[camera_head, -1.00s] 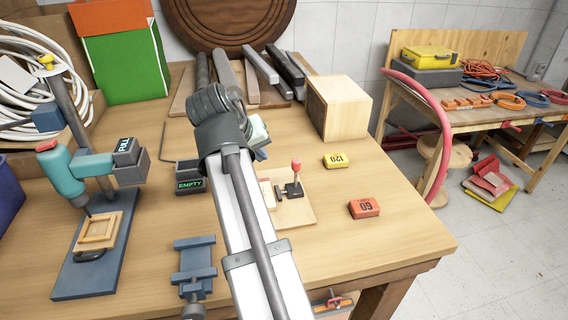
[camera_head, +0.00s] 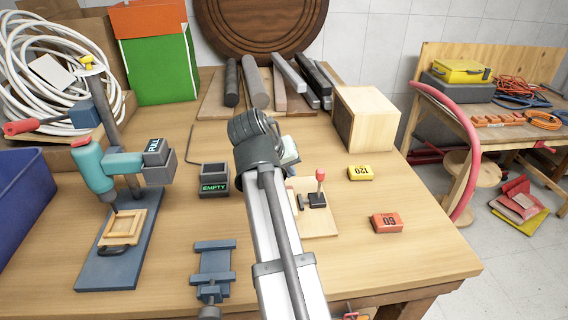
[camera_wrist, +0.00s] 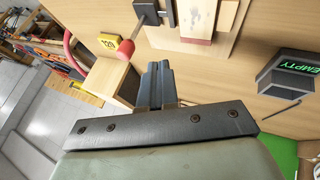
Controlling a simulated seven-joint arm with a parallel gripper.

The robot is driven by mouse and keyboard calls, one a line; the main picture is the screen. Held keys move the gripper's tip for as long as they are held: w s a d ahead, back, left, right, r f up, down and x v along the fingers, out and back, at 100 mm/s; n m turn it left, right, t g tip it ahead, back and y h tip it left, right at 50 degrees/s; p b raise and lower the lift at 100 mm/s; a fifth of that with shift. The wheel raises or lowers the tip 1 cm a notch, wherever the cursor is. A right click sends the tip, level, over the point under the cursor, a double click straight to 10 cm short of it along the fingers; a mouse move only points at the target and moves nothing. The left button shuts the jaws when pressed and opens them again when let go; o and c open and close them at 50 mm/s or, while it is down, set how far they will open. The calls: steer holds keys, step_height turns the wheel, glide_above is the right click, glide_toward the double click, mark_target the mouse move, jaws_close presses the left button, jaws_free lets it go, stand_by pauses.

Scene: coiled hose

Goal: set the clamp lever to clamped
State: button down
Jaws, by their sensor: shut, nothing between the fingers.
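The clamp (camera_head: 318,200) is a small dark toggle clamp on a light wooden board (camera_head: 322,228), right of my arm in the head view. Its lever has a red knob (camera_head: 320,176) and stands about upright. In the wrist view the lever's red knob (camera_wrist: 126,49) is at the upper left, close beside my fingertips in the picture, with a visible gap. My gripper (camera_wrist: 158,68) is shut and empty. In the head view my own arm hides the fingers and the board's left part.
The EMPTY bin (camera_head: 214,178) stands left of my arm. A drill-like press (camera_head: 100,170) with the FULL block (camera_head: 156,160) is further left. A blue vise (camera_head: 214,268) is at the front. Yellow (camera_head: 360,173) and orange (camera_head: 386,222) blocks lie right of the clamp, near a wooden box (camera_head: 366,118).

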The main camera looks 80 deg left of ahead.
mark_target(319, 184)
steer(key=w+a+f, duration=0.2)
steer(key=w+f, duration=0.1)
steer(key=w, duration=0.2)
steer(key=shift+w+a+f, duration=0.3)
steer(key=shift+w+f, duration=0.1)
